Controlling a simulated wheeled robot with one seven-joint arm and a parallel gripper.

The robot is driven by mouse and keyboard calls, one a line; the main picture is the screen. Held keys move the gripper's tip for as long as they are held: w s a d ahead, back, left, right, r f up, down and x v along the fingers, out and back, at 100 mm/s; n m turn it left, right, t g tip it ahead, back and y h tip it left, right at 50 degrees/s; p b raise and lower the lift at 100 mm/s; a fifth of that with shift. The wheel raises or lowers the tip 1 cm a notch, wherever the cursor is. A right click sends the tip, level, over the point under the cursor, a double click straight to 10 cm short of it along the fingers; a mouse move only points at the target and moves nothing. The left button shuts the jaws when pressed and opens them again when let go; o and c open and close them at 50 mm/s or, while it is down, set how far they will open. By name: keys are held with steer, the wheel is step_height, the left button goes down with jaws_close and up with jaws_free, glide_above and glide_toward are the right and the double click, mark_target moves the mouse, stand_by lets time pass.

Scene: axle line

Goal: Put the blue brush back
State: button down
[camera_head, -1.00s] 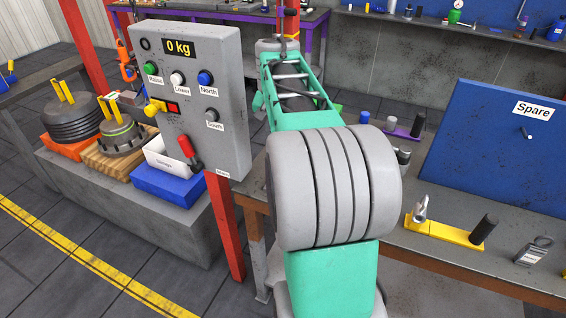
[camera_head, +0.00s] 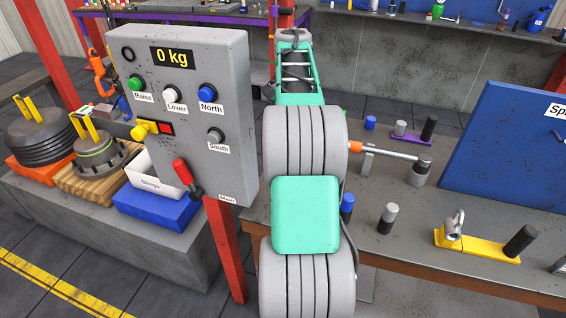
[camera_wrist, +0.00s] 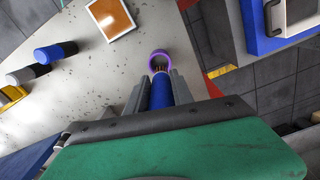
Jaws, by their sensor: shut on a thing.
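In the wrist view my gripper (camera_wrist: 160,84) is shut on the blue brush (camera_wrist: 160,96), gripping its blue handle between two grey fingers. The brush's brownish end points at a round purple-rimmed cup (camera_wrist: 160,60) just past the fingertips. The brush end overlaps the near side of the rim in the picture; I cannot tell whether it is inside the cup or above it. In the head view my own arm hides the gripper, the brush and the cup.
A blue cylinder (camera_wrist: 55,52) and an orange framed panel (camera_wrist: 110,18) are on the bench in the wrist view. In the head view, the control box (camera_head: 182,110) stands left of my arm. Right of it are a metal rod (camera_head: 390,152), a yellow base (camera_head: 480,244) and a blue board (camera_head: 520,150).

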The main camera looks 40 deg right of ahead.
step_height(320, 180, down, 8)
steer(key=shift+s+f+p, duration=0.1)
steer(key=shift+f+p, duration=0.05)
steer(key=shift+p, duration=0.15)
steer(key=c, duration=1.1)
jaws_free()
step_height(320, 180, up, 12)
steer(key=shift+r, duration=0.1)
